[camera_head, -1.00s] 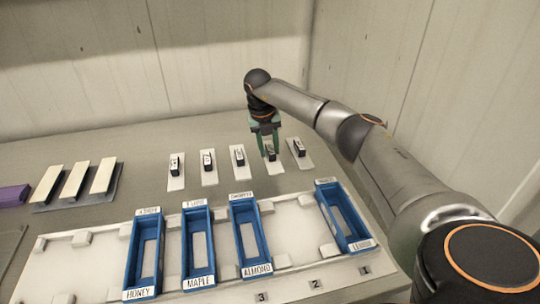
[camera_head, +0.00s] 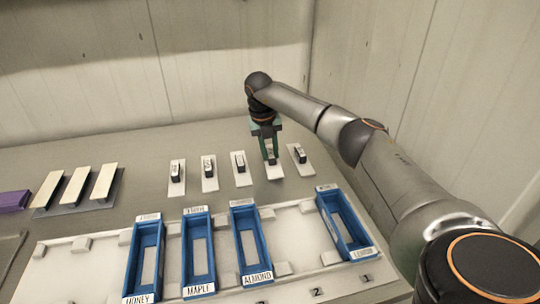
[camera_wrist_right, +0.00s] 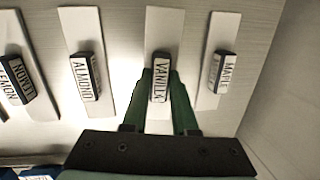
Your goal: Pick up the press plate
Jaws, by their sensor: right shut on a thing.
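The press plate is a thin white plate (camera_head: 274,173) with a dark upright block handle. In the right wrist view the handle (camera_wrist_right: 160,90) is labelled VANILLA and its white plate (camera_wrist_right: 163,40) runs up from it. My right gripper (camera_head: 270,159) is shut on this handle, with green fingers on both sides, also in the right wrist view (camera_wrist_right: 160,88). The plate appears at counter level; any gap beneath it cannot be told. My left gripper is not in view.
Similar plates stand close by, including MAPLE (camera_wrist_right: 225,73) and ALMOND (camera_wrist_right: 85,77). Several blue moulds, such as ALMOND (camera_head: 268,270), sit in a pale tray (camera_head: 290,232) in front. Cream bars (camera_head: 75,186) and a purple block (camera_head: 14,200) lie left.

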